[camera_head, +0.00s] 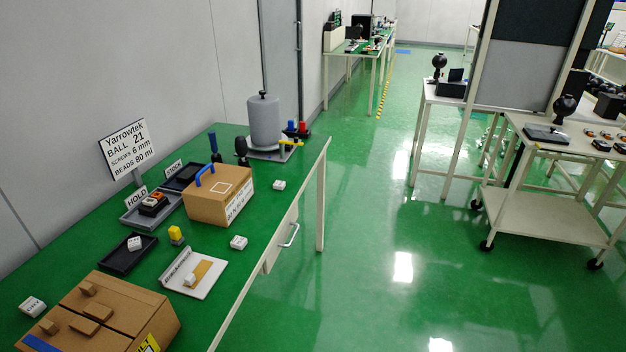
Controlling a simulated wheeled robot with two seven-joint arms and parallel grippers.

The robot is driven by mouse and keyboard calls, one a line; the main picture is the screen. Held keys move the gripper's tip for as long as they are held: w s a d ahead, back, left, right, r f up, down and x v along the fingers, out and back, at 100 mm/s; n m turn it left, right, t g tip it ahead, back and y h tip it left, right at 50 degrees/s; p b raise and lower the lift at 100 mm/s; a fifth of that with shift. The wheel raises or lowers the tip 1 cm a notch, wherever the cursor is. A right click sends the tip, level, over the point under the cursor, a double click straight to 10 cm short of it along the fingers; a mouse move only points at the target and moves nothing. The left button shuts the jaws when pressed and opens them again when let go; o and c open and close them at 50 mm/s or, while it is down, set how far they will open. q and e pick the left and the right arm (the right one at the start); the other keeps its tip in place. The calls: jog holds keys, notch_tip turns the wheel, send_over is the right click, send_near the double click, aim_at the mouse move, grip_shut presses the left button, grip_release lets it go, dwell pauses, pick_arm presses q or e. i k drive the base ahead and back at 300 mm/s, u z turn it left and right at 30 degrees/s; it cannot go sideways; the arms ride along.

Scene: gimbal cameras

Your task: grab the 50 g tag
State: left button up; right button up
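Several small white tags with dark print lie on the green-topped bench (290,205); their print is too small for me to read, so I cannot tell which is the 50 g tag. One tag (238,242) lies near the bench's front edge. Another tag (279,185) lies farther back, right of the cardboard box. A third tag (134,243) sits in a black tray (118,262). One more tag (32,306) lies at the lower left, and a small white piece (190,280) sits on a white stand (205,288). Neither gripper is in view.
A cardboard box with a blue handle (215,205) stands mid-bench. A large carton (110,315) fills the near end. Grey HOLD tray (135,217), yellow piece (176,235) and grey cylinder (264,122) stand around. A sign (127,150) stands at the wall.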

aim_at(278, 185)
jog(key=z, duration=0.4)
jog(key=i, duration=1.3)
jog(key=u, duration=0.9)
jog(key=i, duration=0.7)
jog(key=u, duration=0.8)
